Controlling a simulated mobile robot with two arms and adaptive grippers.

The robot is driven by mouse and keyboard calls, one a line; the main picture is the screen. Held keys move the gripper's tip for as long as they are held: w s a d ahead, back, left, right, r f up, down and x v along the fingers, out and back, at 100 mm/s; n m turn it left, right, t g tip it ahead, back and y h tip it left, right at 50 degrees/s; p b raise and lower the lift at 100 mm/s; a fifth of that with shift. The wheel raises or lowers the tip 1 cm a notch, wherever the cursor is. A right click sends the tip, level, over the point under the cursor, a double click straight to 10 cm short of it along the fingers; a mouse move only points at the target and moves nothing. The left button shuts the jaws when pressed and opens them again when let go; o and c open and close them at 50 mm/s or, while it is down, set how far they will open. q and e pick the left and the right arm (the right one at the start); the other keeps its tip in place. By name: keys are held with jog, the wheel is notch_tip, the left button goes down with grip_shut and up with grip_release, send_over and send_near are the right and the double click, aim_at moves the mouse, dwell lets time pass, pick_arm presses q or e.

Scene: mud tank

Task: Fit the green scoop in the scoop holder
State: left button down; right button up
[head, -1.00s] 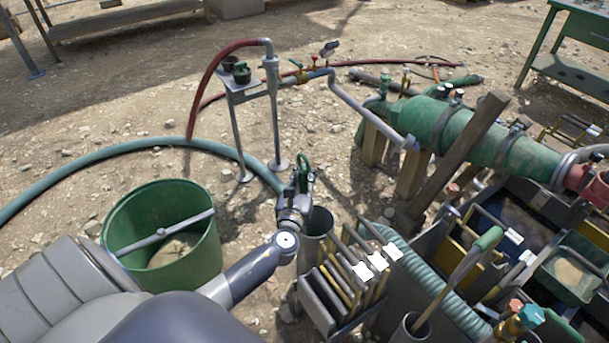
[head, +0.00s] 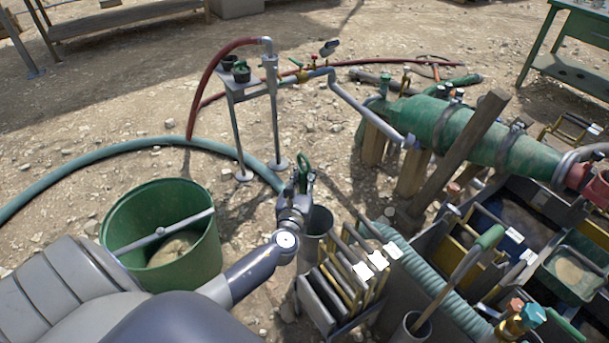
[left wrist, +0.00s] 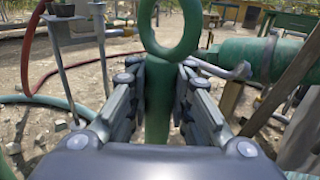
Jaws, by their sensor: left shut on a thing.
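The green scoop shows as a green handle with a ring at its top in the head view (head: 304,170) and the left wrist view (left wrist: 158,98). My left gripper (head: 300,185) is shut on this handle, with one finger on each side, and the ring stands above the fingers. The handle is about upright. The scoop's lower part is hidden behind my gripper. A grey upright tube (head: 318,222), which looks like the scoop holder, stands just beside and below my gripper. I cannot tell whether the scoop's lower end is in it. My right gripper is out of view.
A green tub (head: 200,250) with a crossbar stands left of my arm. A rack of grey and yellow plates (head: 335,290) stands in front of the tube. A second grey tube (head: 408,332) holds a green-handled tool (head: 470,260). A green pipe machine (head: 460,130) lies at right.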

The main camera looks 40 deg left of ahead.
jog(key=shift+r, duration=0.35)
pick_arm(q)
jog(key=c, duration=1.4)
grip_release()
jog(key=shift+o, duration=0.2)
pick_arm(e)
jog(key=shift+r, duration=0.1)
